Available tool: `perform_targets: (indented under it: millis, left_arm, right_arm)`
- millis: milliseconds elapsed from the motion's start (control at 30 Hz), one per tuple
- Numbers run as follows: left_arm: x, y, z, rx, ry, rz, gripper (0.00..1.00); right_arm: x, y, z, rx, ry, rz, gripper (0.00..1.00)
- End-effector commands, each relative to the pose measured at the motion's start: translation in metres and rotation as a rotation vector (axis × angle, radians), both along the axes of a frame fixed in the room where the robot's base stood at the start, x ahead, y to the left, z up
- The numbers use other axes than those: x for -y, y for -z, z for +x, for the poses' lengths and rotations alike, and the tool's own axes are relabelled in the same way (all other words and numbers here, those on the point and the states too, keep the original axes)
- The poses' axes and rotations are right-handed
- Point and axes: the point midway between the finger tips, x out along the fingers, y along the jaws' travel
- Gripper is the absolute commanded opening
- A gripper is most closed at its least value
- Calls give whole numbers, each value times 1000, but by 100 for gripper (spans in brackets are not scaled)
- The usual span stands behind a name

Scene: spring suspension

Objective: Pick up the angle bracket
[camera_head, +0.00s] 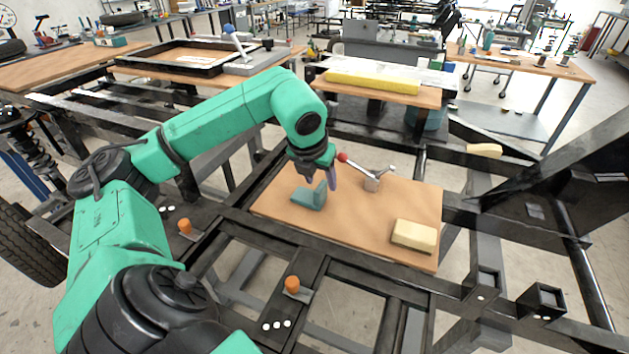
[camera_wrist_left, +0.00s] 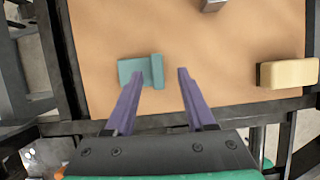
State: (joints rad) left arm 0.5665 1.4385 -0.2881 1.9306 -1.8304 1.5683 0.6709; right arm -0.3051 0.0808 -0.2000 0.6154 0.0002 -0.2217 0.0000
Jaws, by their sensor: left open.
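The teal angle bracket (camera_head: 309,196) lies on the brown wooden board (camera_head: 270,204) near its left side in the head view. It also shows in the left wrist view (camera_wrist_left: 148,70), just beyond the left finger. My left gripper (camera_head: 322,180) is above the board, close over the bracket. In the left wrist view my left gripper (camera_wrist_left: 160,72) has its two purple fingers apart with nothing held between them. The left finger's tip overlaps the bracket's lower edge in that view, and I cannot tell whether it touches. My right gripper is not in view.
A metal piece with a red-knobbed lever (camera_head: 372,181) stands on the board behind the bracket. A cream block (camera_head: 414,236) lies at the board's front right. Dark metal frame bars (camera_head: 340,253) run around the board. The board's middle is clear.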

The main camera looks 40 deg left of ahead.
Motion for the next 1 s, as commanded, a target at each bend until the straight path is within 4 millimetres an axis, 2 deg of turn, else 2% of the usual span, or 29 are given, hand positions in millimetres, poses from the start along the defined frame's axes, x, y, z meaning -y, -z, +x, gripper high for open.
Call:
perform_targets:
  millis: [100, 200, 433, 467, 500, 600, 1000]
  left_arm:
    - [-5, 20, 5, -7, -2, 2, 55]
    - [-6, 36, 12, -4, 0, -2, 55]
    - [-7, 43, 14, -1, 1, 0, 55]
    - [-7, 42, 14, -1, 1, 0, 51]
    - [-7, 42, 14, -1, 1, 0, 36]
    - [-7, 42, 14, -1, 1, 0, 0]
    - [-7, 42, 14, 0, 0, 0, 0]
  right_arm:
    - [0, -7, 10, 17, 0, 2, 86]
    - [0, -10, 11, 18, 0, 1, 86]
    - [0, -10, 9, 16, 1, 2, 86]
    - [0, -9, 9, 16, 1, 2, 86]
    - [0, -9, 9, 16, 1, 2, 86]
    - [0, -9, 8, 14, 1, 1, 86]
    - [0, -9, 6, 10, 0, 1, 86]
